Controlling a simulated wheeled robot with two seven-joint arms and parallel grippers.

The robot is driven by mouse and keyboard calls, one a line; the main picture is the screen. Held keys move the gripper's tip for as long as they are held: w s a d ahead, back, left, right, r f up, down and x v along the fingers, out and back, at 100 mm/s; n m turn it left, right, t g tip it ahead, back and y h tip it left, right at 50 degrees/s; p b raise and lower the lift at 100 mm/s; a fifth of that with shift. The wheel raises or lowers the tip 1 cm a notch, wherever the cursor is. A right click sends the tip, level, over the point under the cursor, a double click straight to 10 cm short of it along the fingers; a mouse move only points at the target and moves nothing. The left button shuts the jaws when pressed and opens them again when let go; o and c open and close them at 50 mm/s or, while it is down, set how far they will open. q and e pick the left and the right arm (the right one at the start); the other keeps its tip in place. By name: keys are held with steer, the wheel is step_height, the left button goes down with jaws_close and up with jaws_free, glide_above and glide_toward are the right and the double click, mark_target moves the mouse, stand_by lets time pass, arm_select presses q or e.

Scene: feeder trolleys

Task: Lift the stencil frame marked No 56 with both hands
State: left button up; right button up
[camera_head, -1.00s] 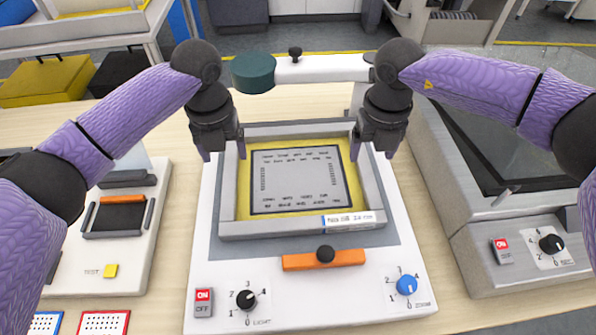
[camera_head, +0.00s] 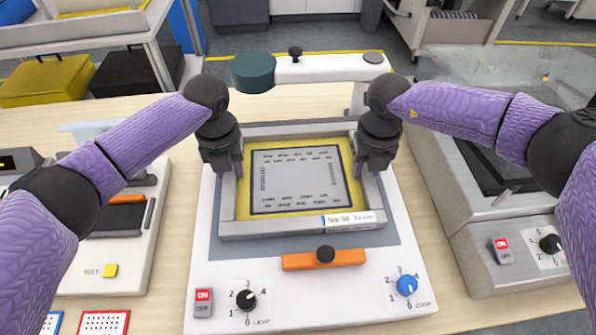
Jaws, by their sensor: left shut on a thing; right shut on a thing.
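The stencil frame (camera_head: 300,229) is a grey metal frame around a yellow-bordered grey sheet with small print. It lies on the grey bed of a white station (camera_head: 325,306). A white label (camera_head: 347,220) on its front rail looks like "No 56", but the letters are blurred. My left gripper (camera_head: 238,172) is shut on the frame's left side, toward the back. My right gripper (camera_head: 362,174) is shut on its right side, about level with the left. The fingertips partly hide both side rails. I see no clear gap under the frame.
An orange bar with a black knob (camera_head: 325,254) lies just in front of the frame. A white overhead arm with a dark green cylinder (camera_head: 253,72) stands behind it. A grey machine (camera_head: 490,240) is close on the right. Another white device (camera_head: 110,270) stands on the left.

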arm_select(q)
jaws_close()
arm_select(e)
jaws_close()
arm_select(q)
steer(key=shift+r, duration=0.15)
arm_select(e)
steer(key=shift+r, duration=0.15)
